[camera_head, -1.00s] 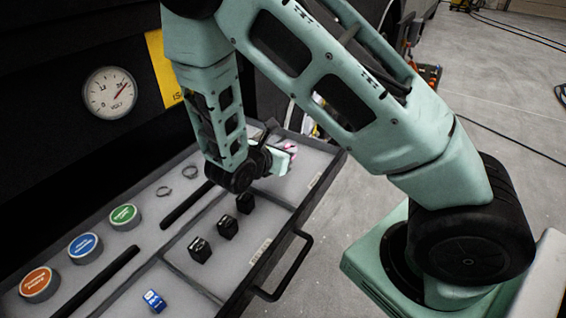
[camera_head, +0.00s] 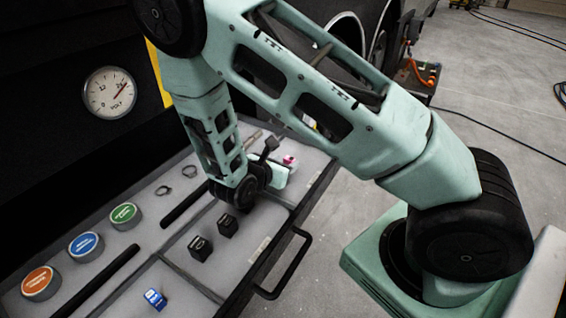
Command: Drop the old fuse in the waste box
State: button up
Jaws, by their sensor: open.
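My gripper (camera_head: 271,160) hangs over the far end of the open drawer; its jaws are open, and the fingers are small and partly hidden by my wrist. A small blue block with white marking (camera_head: 155,299), possibly a fuse, lies in the near compartment, well away from my gripper. Two small black blocks, a nearer one (camera_head: 200,248) and a farther one (camera_head: 228,225), stand in the right-hand compartment. I cannot tell which item is the old fuse. No waste box can be made out.
The drawer (camera_head: 308,205) has raised dividers and a protruding black handle (camera_head: 285,268). Orange (camera_head: 41,283), blue (camera_head: 86,246) and green (camera_head: 125,215) round tins line its left side. A pink-and-white item (camera_head: 290,160) lies beside my gripper. The floor at right is mostly clear.

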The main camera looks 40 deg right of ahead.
jog(key=b+v, duration=0.1)
jog(key=v, duration=1)
jog(key=shift+a+b, duration=0.25)
jog(key=shift+b, duration=0.1)
jog(key=shift+s+a+r, duration=0.15)
jog(key=s+a+r+m+g+y, duration=0.2)
jog(key=s+a+r+m+y, duration=0.3)
jog(key=s, duration=0.4)
jog(key=s+a+r+m+g+y, duration=0.2)
jog(key=s+a+r+m+y, duration=0.3)
jog(key=s+a+m+y, duration=0.3)
jog(key=shift+s+m+g, duration=0.3)
jog(key=shift+s+m, duration=0.4)
jog(key=shift+s, duration=0.25)
